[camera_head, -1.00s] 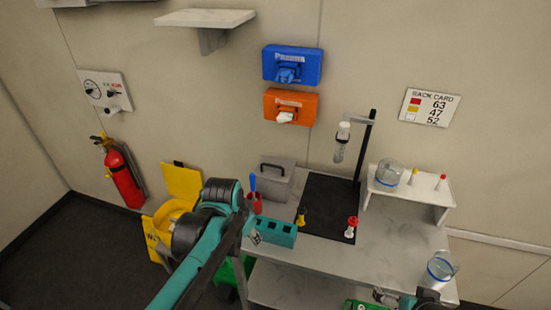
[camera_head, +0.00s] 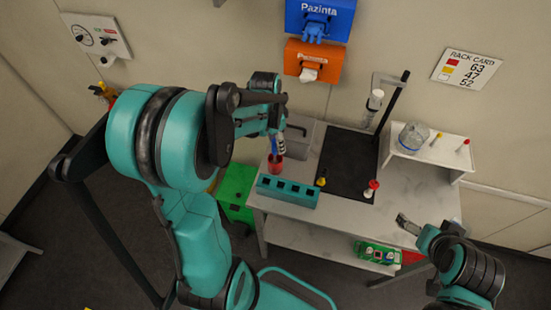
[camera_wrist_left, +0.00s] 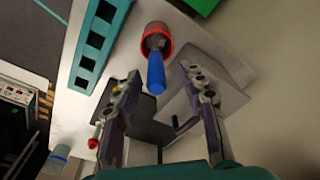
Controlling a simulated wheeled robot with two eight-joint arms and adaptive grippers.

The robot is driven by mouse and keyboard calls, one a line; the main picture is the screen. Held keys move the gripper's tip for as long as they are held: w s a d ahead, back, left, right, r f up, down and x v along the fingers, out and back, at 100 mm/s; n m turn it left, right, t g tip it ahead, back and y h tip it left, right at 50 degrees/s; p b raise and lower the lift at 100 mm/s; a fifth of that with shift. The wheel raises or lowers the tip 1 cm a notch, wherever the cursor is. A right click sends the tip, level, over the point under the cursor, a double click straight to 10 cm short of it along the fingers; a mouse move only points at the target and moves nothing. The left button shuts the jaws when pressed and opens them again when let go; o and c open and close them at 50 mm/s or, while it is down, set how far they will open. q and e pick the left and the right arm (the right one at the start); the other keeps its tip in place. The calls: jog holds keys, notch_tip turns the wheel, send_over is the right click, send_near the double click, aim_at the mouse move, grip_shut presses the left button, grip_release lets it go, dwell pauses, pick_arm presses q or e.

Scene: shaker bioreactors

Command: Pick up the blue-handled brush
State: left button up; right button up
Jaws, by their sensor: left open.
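The blue-handled brush (camera_wrist_left: 155,75) stands handle up in a red cup (camera_wrist_left: 156,38) in the left wrist view. In the head view the red cup (camera_head: 275,164) is on the table at the left, and the brush is mostly hidden by my left gripper (camera_head: 278,143). My left gripper (camera_wrist_left: 160,76) is open, its fingertips on either side of the blue handle, with visible gaps. My right gripper (camera_head: 405,223) is near the table's front right, away from the brush; its jaws are too small to judge.
A teal rack with square holes (camera_head: 287,190) lies close beside the cup. A grey box (camera_head: 300,136) stands behind. A black mat (camera_head: 345,165) with a stand is to the right, and a white shelf (camera_head: 428,156) holds a glass vessel. A green bin (camera_head: 236,188) is left of the table.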

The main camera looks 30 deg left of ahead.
aim_at(275, 156)
pick_arm(q)
notch_tip(275, 156, down, 3)
jog(key=shift+d+r, duration=0.1)
jog(key=shift+r, duration=0.1)
jog(key=shift+f, duration=0.25)
grip_shut()
